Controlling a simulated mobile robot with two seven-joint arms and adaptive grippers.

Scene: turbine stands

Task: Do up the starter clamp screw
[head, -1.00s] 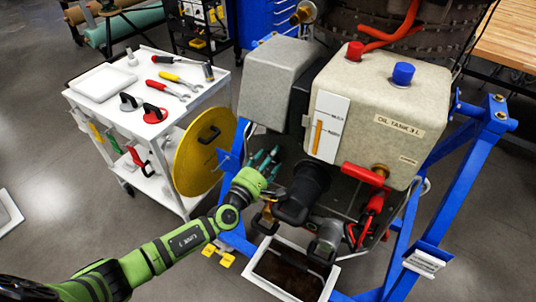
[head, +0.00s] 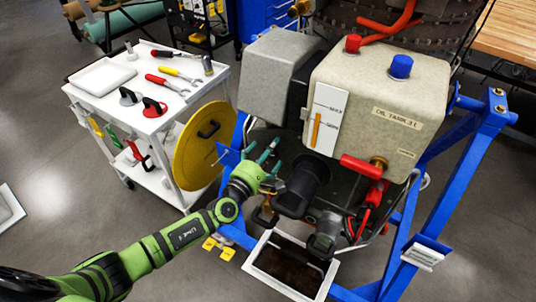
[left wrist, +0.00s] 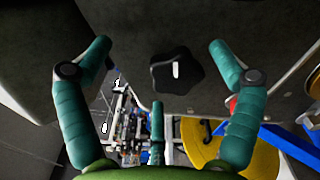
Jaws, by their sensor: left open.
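A black star-shaped knob (left wrist: 177,71) with a white mark, apparently the clamp screw's head, shows in the left wrist view against a dark grey surface. My left gripper (left wrist: 160,50) is open, with teal fingers spread to either side of the knob and a third finger below it. They appear apart from the knob. In the head view my left gripper (head: 264,157) is at the left side of the engine stand, left of a black cylinder (head: 305,183) that may be the starter. I cannot make out the knob in the head view. My right gripper is not in view.
The beige oil tank (head: 385,105) and a grey box (head: 276,82) stand above. A blue frame (head: 462,165) borders the right. A drip tray (head: 257,272) lies below. A yellow disc (head: 190,160) leans by the white tool cart (head: 105,112).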

